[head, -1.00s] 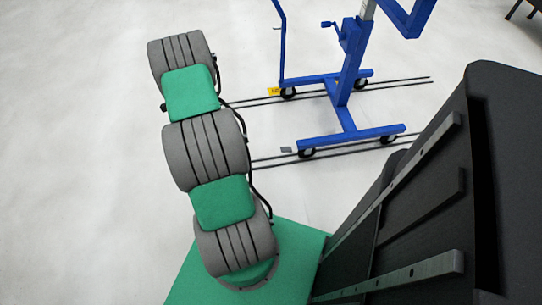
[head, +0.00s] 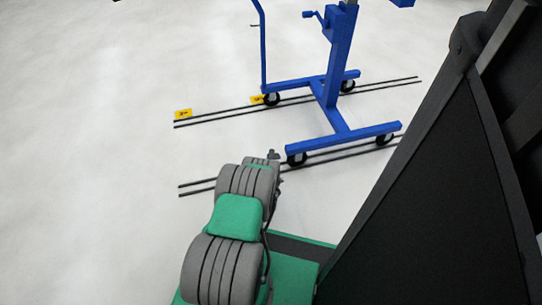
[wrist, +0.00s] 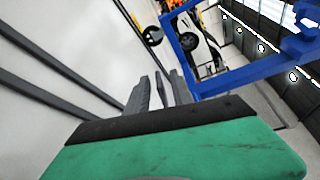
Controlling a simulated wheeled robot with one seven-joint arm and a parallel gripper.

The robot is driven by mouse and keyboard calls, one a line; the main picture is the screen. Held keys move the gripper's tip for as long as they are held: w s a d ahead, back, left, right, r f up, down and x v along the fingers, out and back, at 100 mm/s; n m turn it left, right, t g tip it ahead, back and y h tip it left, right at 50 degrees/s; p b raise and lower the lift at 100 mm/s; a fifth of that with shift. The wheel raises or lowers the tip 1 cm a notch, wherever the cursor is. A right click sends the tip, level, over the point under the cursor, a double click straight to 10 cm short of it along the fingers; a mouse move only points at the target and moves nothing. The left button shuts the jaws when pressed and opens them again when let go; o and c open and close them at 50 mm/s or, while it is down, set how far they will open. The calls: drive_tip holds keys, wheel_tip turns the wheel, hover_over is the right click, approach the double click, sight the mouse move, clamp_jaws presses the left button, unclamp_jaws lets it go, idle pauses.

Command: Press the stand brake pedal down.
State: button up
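The blue stand (head: 331,95) rests on casters at upper centre right in the head view. Its blue frame (wrist: 182,65) also shows at upper right in the wrist view, with a wheel (wrist: 188,42) and a dark caster (wrist: 152,36). I cannot make out the brake pedal for certain; a small dark grey piece (head: 273,154) near the front left caster (head: 297,159) could be it or part of my gripper. My gripper (wrist: 160,80) points toward the stand base, short of the frame in the wrist view. Its dark prongs look close together, and I see nothing held.
Dark floor rails (head: 220,117) run under both sides of the stand. A yellow marker (head: 183,114) sits at the far rail's left end, and another yellow piece (head: 257,99) is by the rear left caster. White floor (head: 90,170) at left is open.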

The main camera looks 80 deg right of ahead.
drive_tip(key=d, duration=0.2)
drive_tip(key=d+b, duration=0.1)
drive_tip(key=shift+w+d+f, duration=0.2)
drive_tip(key=shift+w+d, duration=0.05)
drive_tip(key=shift+w, duration=0.05)
clamp_jaws()
idle(0.3)
